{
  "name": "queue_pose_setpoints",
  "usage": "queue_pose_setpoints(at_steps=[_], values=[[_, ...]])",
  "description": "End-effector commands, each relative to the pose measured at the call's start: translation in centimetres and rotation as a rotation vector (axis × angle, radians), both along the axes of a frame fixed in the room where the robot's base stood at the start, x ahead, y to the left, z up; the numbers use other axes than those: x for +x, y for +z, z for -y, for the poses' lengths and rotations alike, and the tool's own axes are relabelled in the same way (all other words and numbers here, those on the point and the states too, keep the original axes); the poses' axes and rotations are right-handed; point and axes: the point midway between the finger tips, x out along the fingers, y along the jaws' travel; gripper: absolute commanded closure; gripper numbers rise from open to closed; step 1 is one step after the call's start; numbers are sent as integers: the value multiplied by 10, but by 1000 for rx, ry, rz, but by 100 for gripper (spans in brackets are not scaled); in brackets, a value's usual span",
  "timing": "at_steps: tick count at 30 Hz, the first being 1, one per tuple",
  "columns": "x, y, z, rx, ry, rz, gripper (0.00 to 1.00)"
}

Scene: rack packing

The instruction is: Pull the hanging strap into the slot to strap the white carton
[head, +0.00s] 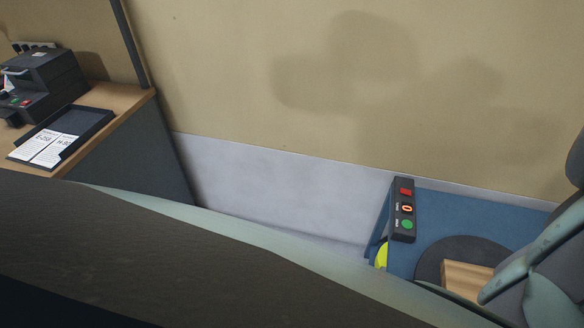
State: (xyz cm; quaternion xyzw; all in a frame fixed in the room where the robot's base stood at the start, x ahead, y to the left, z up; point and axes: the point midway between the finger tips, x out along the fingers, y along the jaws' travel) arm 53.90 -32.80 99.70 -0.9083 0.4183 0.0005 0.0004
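Neither the white carton, the hanging strap nor a slot can be made out in the head view. A large dark and pale-green part of my arm crosses the foreground and hides much of the lower picture. More dark and green parts, which look like my arm, show at the right edge. No gripper fingers can be made out.
A blue machine (450,205) at right carries a button panel (403,210), a dark disc (438,258) and a wooden piece (462,277). A table (132,101) at left holds a dark printer-like device (50,78) and a tray (88,124) with labels (45,149). A beige wall (220,60) stands behind.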

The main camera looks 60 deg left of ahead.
Motion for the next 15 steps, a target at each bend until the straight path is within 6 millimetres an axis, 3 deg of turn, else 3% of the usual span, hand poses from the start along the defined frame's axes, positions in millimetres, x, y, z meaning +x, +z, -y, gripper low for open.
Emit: queue_pose_setpoints(at_steps=[3,4,15], values=[[-1,0,0,0,-1,0,67],[0,0,0,0,-1,0,62],[0,0,0,-1,0,1,100]])
